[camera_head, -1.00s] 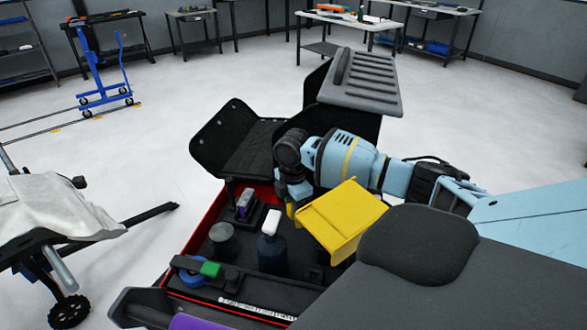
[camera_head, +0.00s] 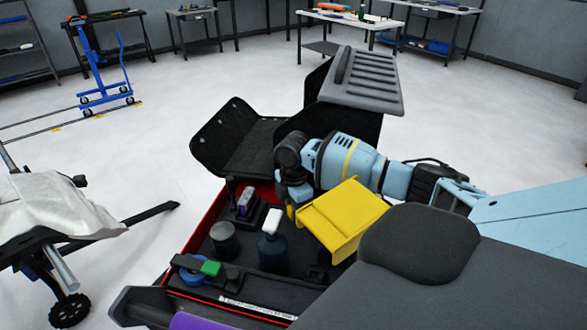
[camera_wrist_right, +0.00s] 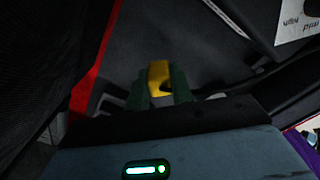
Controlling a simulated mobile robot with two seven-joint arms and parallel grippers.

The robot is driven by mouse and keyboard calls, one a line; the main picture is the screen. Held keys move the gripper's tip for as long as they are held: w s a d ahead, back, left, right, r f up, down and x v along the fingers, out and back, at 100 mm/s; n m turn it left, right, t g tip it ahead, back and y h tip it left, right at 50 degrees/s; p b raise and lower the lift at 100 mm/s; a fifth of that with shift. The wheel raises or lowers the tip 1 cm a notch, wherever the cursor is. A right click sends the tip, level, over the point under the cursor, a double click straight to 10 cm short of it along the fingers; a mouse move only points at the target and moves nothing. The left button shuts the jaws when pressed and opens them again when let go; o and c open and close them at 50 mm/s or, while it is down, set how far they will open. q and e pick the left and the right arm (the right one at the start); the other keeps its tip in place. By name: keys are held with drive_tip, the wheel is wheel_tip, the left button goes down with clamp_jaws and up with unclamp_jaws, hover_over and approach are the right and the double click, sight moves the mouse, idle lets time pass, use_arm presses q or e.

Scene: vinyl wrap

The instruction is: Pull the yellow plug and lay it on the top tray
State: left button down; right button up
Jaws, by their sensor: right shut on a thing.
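The yellow plug (camera_wrist_right: 159,75) is a small yellow block between the fingertips of my right gripper (camera_wrist_right: 160,90) in the wrist view. The gripper is shut on it. In the head view my right gripper (camera_head: 287,198) points down at the right side of the cart's red-edged black top tray (camera_head: 203,222), and a small yellow bit shows at its fingers. A large yellow panel (camera_head: 342,220) partly hides the area below my wrist. I cannot tell whether the plug is still seated in anything. My left gripper is out of view.
A cloth-covered stand (camera_head: 50,215) is at left.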

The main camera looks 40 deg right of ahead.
drive_tip(key=o, duration=1)
wheel_tip(320, 180, up, 8)
drive_tip(key=shift+f, duration=0.15)
idle(0.5)
